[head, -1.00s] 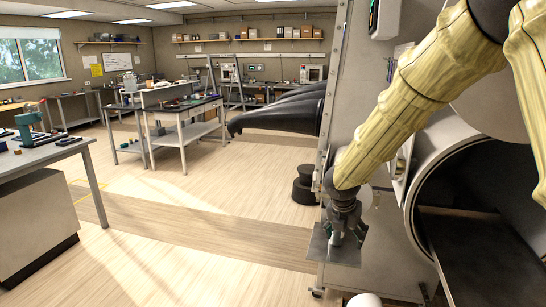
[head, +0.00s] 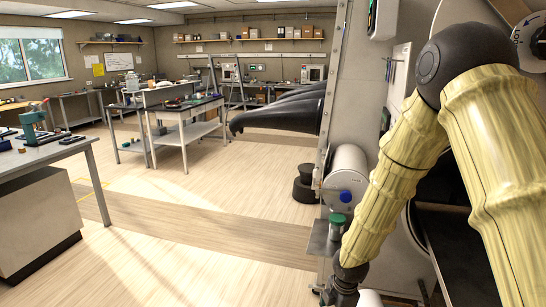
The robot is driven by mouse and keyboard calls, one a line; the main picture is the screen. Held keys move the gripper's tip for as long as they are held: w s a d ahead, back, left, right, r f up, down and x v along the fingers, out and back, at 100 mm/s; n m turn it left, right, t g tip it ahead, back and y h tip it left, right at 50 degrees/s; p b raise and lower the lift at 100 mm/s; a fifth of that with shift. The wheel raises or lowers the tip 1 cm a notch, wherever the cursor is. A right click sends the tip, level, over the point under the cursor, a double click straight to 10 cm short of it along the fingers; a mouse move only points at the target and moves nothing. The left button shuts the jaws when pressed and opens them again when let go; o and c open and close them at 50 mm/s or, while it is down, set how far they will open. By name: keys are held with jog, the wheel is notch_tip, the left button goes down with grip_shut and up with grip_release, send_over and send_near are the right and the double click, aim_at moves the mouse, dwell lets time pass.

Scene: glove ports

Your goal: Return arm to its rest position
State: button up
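My arm in its yellow ribbed cover folds down from the upper right of the head view. Its wrist and my gripper (head: 334,295) are at the bottom edge, low and in front of the glovebox. The fingers are small and partly cut off by the frame edge, so I cannot tell whether they are open or shut. A jar with a green lid (head: 337,226) stands upright on a small grey shelf (head: 318,244), above and apart from my gripper.
A white cylinder with a blue knob (head: 346,196) sticks out of the glovebox side behind the jar. Black gloves (head: 285,112) jut out further back. A workbench (head: 45,158) stands at the left. The wooden floor between (head: 190,220) is clear.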

jog(key=s+f+m+g+y, duration=0.1)
jog(key=s+f+m, duration=0.9)
jog(key=s+f, duration=0.6)
jog(key=s+d+f+m, duration=0.2)
jog(key=s+m, duration=0.3)
jog(key=s, duration=0.4)
jog(key=s+d+f+m+h, duration=0.1)
jog(key=s+d+f+m, duration=0.1)
jog(key=s+m, duration=0.4)
jog(key=s+f, duration=0.1)
jog(key=s, duration=0.3)
jog(key=shift+s+d+f+m+g, duration=0.25)
jog(key=shift+s+d+m+g, duration=0.05)
jog(key=shift+g, duration=0.1)
